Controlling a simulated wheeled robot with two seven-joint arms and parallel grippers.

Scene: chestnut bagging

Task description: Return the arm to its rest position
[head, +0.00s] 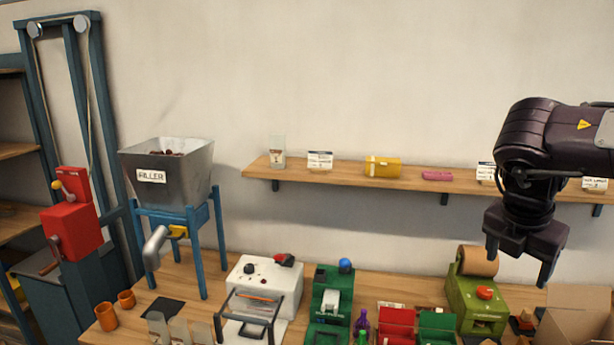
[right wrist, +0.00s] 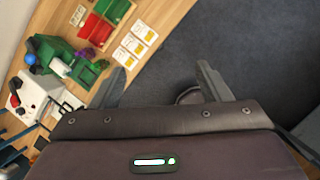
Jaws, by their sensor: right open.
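My right gripper (head: 520,266) hangs from the dark right arm at the right of the head view, in front of the wall and shelf. Its fingers point down and stand apart, with nothing between them. In the right wrist view, the two fingers of my right gripper (right wrist: 162,85) are spread wide, with grey floor and the table edge beyond them. My left gripper is not in view.
The wooden table (head: 230,293) carries a filler hopper (head: 168,190), a white machine (head: 270,283), a green machine (head: 330,305), red and green bins, and a green roll dispenser (head: 478,300). A cardboard box (head: 575,318) stands at right. A wall shelf (head: 345,173) runs behind.

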